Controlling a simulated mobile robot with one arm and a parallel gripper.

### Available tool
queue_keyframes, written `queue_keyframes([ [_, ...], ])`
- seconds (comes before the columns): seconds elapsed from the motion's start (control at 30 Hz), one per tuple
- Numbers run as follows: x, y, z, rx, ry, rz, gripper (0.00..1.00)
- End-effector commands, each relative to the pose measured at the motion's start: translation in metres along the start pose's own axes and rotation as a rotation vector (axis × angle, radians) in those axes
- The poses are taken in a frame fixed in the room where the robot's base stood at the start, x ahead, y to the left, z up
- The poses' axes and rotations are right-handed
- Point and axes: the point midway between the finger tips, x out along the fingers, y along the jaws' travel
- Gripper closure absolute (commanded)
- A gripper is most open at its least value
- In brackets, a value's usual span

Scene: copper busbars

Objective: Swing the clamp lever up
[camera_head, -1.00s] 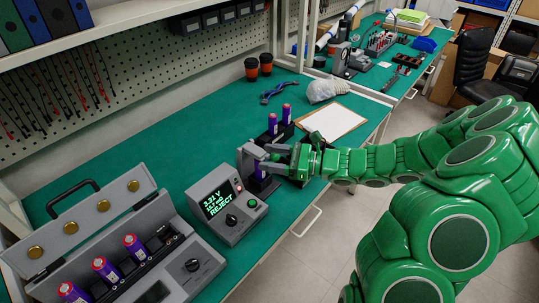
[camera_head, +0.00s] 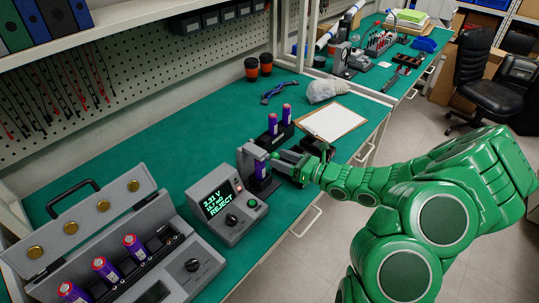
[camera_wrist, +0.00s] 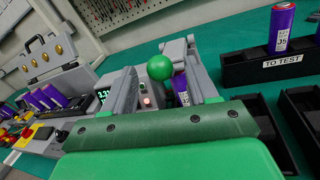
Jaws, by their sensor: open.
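The grey clamp fixture (camera_head: 250,160) stands on the green bench beside the tester, with a purple cell (camera_head: 261,171) upright in it. It also shows in the wrist view (camera_wrist: 178,46), with part of the cell (camera_wrist: 180,88) below. A green ball knob (camera_wrist: 160,67), seemingly the clamp lever's end, shows in front of the fixture; the lever's shaft is mostly hidden. My gripper (camera_head: 277,158) is open, just right of the clamp. In the wrist view its grey fingers (camera_wrist: 158,78) stand left and right of the knob. I cannot tell whether either finger touches it.
The tester (camera_head: 226,206) reading "REJECT" stands left of the clamp. A "TO TEST" rack (camera_wrist: 283,62) holds purple cells behind my gripper; another dark tray (camera_wrist: 300,112) is close on the right. A clipboard (camera_head: 333,122) lies beyond.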

Motion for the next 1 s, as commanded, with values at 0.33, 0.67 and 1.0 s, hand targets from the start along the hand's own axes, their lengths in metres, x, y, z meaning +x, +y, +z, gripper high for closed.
queue_keyframes([
  [0.33,0.034,0.001,0.000,-0.002,0.002,0.003,0.42],
  [0.67,0.048,0.000,0.000,-0.002,0.002,0.001,0.42],
  [1.0,0.049,0.000,0.000,-0.002,0.001,0.001,0.51],
])
